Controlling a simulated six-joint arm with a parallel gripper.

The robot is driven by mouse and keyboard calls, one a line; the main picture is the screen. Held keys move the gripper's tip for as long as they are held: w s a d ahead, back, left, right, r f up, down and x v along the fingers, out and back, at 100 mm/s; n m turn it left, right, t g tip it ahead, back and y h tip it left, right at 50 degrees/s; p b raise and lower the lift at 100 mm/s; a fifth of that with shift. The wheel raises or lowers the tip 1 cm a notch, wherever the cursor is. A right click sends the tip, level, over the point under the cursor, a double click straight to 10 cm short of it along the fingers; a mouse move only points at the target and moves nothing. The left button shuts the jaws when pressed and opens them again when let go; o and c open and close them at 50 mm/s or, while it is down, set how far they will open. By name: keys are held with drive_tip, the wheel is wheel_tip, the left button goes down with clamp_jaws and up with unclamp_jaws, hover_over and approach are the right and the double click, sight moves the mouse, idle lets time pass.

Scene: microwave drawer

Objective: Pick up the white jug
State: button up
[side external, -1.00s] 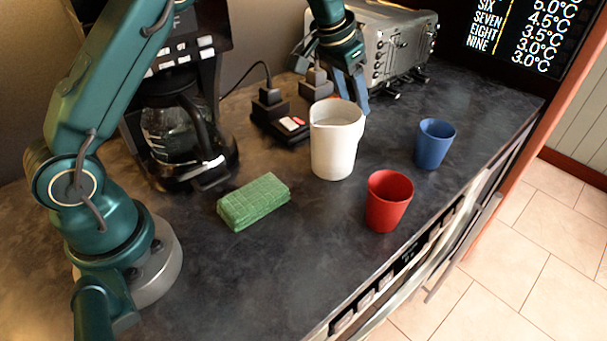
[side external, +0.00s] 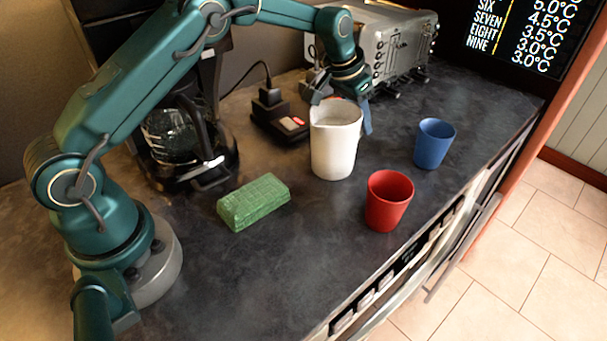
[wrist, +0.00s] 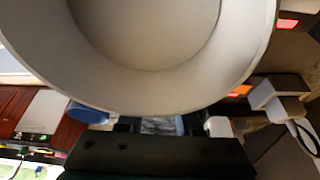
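The white jug (side external: 336,145) stands upright on the dark counter in the side view. Its pale rim and inside (wrist: 150,75) fill the upper part of the wrist view. My gripper (side external: 345,98) is low at the jug's far side, close behind its rim. One blue-grey finger shows just right of the jug; the other side is partly hidden by the jug. In the wrist view the fingers appear spread apart, with the jug's rim in front of them. I cannot tell whether they touch the jug.
A red cup (side external: 388,203) stands in front of the jug and a blue cup (side external: 434,145) to its right. A green block (side external: 253,202) lies left.

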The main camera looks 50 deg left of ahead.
clamp_jaws()
drive_tip(key=shift+r, duration=0.1)
idle(1.1)
